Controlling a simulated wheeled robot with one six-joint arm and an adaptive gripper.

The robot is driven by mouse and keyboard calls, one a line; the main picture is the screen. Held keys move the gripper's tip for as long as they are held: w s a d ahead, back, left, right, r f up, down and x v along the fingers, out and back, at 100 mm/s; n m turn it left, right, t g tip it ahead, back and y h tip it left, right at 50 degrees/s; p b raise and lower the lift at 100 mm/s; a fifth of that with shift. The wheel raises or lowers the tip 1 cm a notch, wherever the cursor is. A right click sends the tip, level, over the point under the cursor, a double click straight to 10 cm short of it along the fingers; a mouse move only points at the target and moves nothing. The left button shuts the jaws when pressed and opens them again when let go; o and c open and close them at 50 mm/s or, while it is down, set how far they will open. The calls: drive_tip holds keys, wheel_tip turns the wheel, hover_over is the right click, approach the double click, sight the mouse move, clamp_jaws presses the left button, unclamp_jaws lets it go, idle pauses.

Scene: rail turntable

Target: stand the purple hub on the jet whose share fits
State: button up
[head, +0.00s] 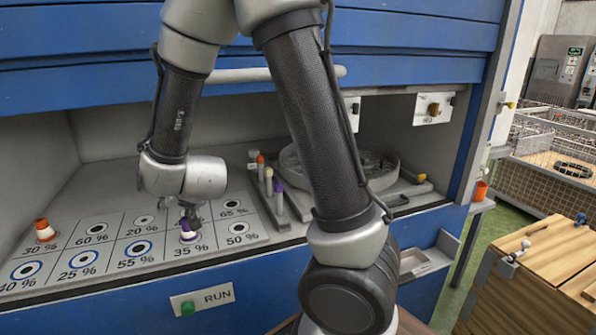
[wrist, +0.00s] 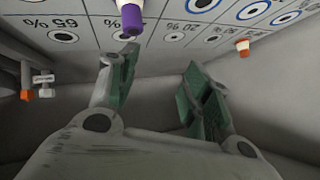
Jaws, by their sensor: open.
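The purple hub (head: 188,231), purple over a white foot, stands upright at the 35% jet on the grey jet panel (head: 262,240); its foot hides that jet. It also shows at the top of the wrist view (wrist: 132,19). My gripper (head: 191,214) is just behind and above it in the head view. In the wrist view my gripper (wrist: 160,62) is open and empty, and the hub lies beyond the fingertips, not between them. Ringed jets marked 55% (head: 136,249), 50% (head: 238,228) and 65% (head: 232,204) are bare.
An orange-and-white hub (head: 45,231) stands at the 30% jet. A rack of posts with orange, cream and purple tops (head: 279,190) stands right of the panel, before a round turntable (head: 375,172). The blue hood front (head: 420,55) hangs above. A RUN button (head: 188,308) is below.

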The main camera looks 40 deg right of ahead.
drive_tip(key=s+d+r+n+g+y, duration=0.25)
drive_tip(key=s+d+r, duration=0.35)
drive_tip(key=s+r, duration=0.3)
drive_tip(key=s+d+r+n+g+h, duration=0.1)
drive_tip(key=s+d+r+g+h, duration=0.1)
drive_tip(key=s+d, duration=0.4)
drive_tip(key=s+d+r+g+h, duration=0.1)
drive_tip(key=s+d, duration=0.4)
drive_tip(key=s, duration=0.8)
wheel_tip(320, 180, up, 2)
drive_tip(key=shift+d+r+n+g+h, duration=0.1)
drive_tip(key=shift+d+n+g+h, duration=0.25)
drive_tip(key=shift+d+g, duration=0.1)
